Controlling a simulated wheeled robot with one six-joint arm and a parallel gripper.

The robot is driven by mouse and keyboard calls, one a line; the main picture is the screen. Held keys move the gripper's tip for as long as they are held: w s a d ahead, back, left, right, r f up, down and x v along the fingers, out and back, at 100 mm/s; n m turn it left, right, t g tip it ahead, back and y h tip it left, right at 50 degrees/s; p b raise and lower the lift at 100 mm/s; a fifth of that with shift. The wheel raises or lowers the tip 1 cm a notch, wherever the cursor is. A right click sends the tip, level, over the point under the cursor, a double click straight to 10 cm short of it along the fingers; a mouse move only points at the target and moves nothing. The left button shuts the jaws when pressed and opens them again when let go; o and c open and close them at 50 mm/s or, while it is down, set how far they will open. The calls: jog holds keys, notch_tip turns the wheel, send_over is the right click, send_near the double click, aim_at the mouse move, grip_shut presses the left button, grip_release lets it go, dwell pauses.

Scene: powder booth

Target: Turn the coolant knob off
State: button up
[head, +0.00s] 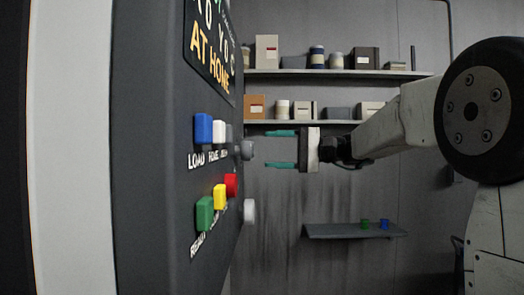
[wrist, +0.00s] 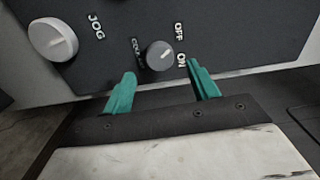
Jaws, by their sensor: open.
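The coolant knob (wrist: 158,57) is a round dark grey knob in the wrist view, with OFF and ON labels to its right and a partly readable label to its left. Its light pointer mark slants to the upper right; I cannot tell firmly which label it meets. In the head view the knob (head: 246,150) sticks out from the panel's right side. My gripper (head: 268,149) is open and empty, its teal fingers pointing at the knob, a short gap away. In the wrist view the fingertips (wrist: 161,69) stand to either side of the knob, not touching it.
A white JOG knob (wrist: 53,40) sits left of the coolant knob in the wrist view. The panel (head: 150,150) carries several coloured buttons, including a blue one (head: 203,128) and a red one (head: 231,185). Shelves (head: 330,73) with boxes and jars line the back wall.

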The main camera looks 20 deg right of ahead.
jog(key=shift+v, duration=1.6)
